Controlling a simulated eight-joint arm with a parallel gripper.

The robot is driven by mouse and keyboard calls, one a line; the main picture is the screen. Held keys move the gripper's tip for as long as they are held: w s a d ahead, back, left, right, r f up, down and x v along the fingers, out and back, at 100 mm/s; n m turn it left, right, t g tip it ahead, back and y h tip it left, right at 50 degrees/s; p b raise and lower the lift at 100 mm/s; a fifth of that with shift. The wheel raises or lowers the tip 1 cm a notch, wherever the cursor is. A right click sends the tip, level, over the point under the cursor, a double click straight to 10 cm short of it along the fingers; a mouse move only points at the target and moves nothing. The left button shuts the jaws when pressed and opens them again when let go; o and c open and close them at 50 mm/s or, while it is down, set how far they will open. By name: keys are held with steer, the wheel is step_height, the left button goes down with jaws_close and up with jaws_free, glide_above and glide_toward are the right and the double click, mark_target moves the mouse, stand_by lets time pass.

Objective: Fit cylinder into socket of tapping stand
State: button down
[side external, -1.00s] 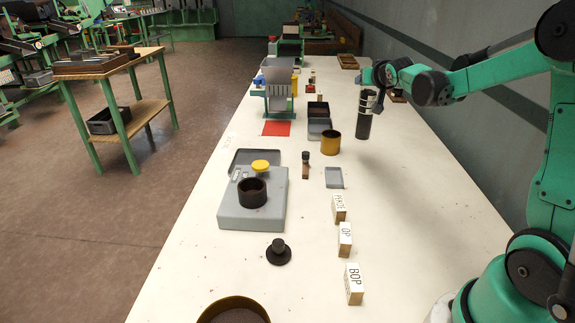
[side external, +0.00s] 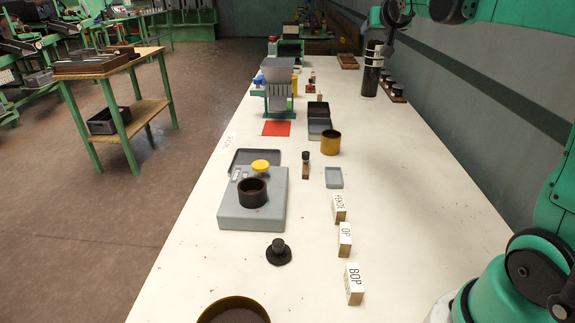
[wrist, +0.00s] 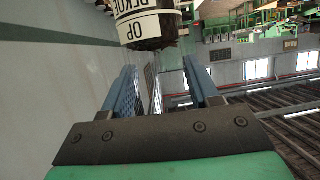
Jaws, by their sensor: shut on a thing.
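The cylinder (side external: 371,76) is tall and black with pale label bands near its top. It hangs upright at the upper right of the side view. My gripper (side external: 386,43) is shut on its upper part. In the wrist view its labelled end (wrist: 150,22) shows beyond my blue fingers (wrist: 158,68), with the words OP and PEKOE readable. The tapping stand appears to be the grey box (side external: 230,212) at left centre, with a dark round socket (side external: 253,192) and a yellow knob (side external: 260,167). The socket looks empty. The cylinder is well apart from it.
A dark rack (side external: 398,98) with small items stands behind the cylinder. A yellow-brown cup (side external: 331,143), small bottle (side external: 306,165) and grey tray (side external: 334,178) lie mid-table. Labelled blocks (side external: 345,240) line the right. A black knobbed lid (side external: 279,252) sits in front of the stand.

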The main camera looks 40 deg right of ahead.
steer(key=s+a+f+n+t+y, duration=0.1)
steer(key=s+a+f+n+y, duration=0.2)
steer(key=a, duration=0.6)
steer(key=s+a+f+n+t+y, duration=0.1)
steer(key=s+a+f+n+y, duration=0.15)
steer(key=a+f, duration=0.5)
steer(key=s+a+f+n+t+y, duration=0.1)
steer(key=s+a+f+n+y, duration=0.15)
steer(key=a, duration=0.85)
steer(key=w+a+r+n+g+y, duration=0.1)
steer(key=w+a+r+n+y, duration=0.4)
steer(key=w+r, duration=0.4)
steer(key=shift+w+a+r+y, duration=0.4)
steer(key=shift+w+a+y, duration=0.1)
steer(key=shift+y, duration=0.5)
steer(key=shift+f, duration=5)
steer(key=shift+c, duration=0.7)
jaws_free()
